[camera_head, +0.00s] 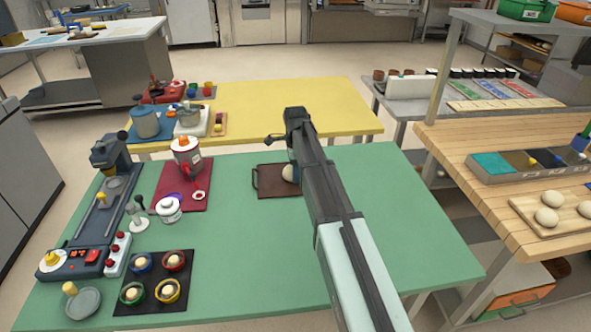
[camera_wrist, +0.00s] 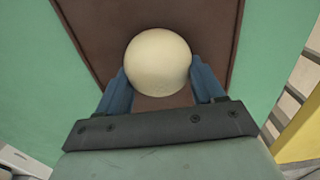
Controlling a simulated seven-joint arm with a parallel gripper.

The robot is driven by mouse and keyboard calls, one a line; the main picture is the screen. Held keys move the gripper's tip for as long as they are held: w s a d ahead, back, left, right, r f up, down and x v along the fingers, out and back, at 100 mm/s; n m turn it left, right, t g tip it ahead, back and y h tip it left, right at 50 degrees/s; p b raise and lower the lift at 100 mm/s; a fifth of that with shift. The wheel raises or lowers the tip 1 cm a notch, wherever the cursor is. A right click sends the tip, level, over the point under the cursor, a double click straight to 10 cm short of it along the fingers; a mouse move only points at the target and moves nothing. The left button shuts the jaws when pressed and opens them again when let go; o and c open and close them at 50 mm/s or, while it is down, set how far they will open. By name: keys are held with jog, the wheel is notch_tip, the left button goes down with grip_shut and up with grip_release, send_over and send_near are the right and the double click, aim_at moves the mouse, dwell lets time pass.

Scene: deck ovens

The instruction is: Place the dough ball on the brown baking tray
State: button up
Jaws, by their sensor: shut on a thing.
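The dough ball (camera_wrist: 158,60) is pale and round. In the wrist view it sits between the two blue fingers of my gripper (camera_wrist: 160,85), which is shut on it. The brown baking tray (camera_head: 268,181) lies on the green table, with a handle at its left end. The tray (camera_wrist: 88,22) also fills the background behind the ball in the wrist view. In the head view the ball (camera_head: 288,173) shows over the tray's right part, partly hidden by my arm. I cannot tell whether the ball touches the tray.
The green table (camera_head: 240,230) is clear in front of the tray. A red mat (camera_head: 163,201) with a blender (camera_head: 186,155) stands to the left. A black tray (camera_head: 128,306) with several coloured rings is at front left. More dough balls (camera_head: 547,217) lie on a wooden board at right.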

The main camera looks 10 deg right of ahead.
jog(key=shift+f, duration=0.1)
jog(key=o, duration=1)
notch_tip(320, 180, up, 12)
jog(key=shift+r, duration=0.15)
dwell(0.3)
